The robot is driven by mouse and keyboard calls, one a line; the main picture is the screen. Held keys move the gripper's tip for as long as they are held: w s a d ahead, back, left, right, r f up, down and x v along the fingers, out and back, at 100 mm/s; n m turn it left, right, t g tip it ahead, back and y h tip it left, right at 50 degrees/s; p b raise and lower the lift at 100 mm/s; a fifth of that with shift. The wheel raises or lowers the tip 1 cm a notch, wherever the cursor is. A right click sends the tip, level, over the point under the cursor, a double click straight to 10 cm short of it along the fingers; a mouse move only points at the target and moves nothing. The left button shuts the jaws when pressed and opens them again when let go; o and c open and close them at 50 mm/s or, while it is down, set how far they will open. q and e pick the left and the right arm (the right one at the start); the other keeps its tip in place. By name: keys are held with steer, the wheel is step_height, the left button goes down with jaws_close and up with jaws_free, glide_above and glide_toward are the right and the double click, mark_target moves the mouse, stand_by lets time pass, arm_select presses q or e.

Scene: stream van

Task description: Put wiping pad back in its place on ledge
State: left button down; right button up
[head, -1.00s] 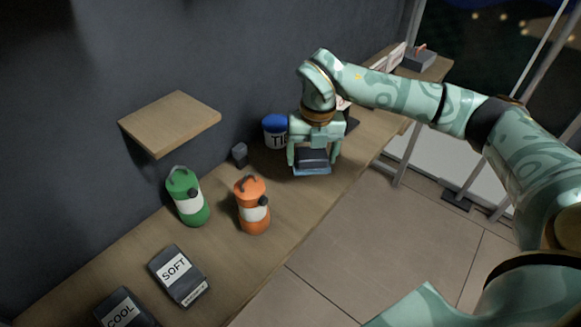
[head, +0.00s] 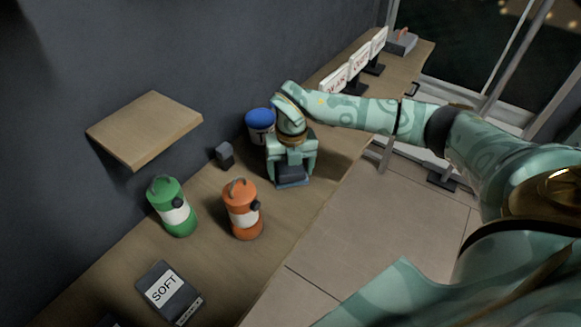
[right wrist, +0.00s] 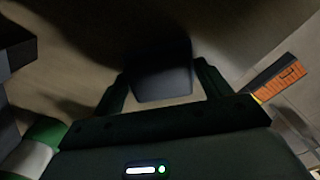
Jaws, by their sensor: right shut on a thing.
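The wiping pad is a dark block with a blue underside (head: 293,182). My right gripper (head: 291,168) is shut on it, and the pad hangs level just over or on the long wooden ledge (head: 225,270); I cannot tell if they touch. In the right wrist view the dark pad (right wrist: 162,80) sits between the two fingers of the gripper (right wrist: 163,92). The gripper is in front of a blue-lidded tub (head: 260,122) and right of the orange bottle (head: 243,215). My left gripper is not in view.
A green bottle (head: 172,208) and a small dark block (head: 224,154) stand on the ledge. A box marked SOFT (head: 168,292) lies at the front. A wooden wall shelf (head: 145,125) is empty. White signs (head: 358,62) stand at the far end.

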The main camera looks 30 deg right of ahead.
steer(key=o, duration=0.9)
step_height(320, 180, up, 12)
steer(key=shift+r+p, duration=0.1)
steer(key=shift+p, duration=0.6)
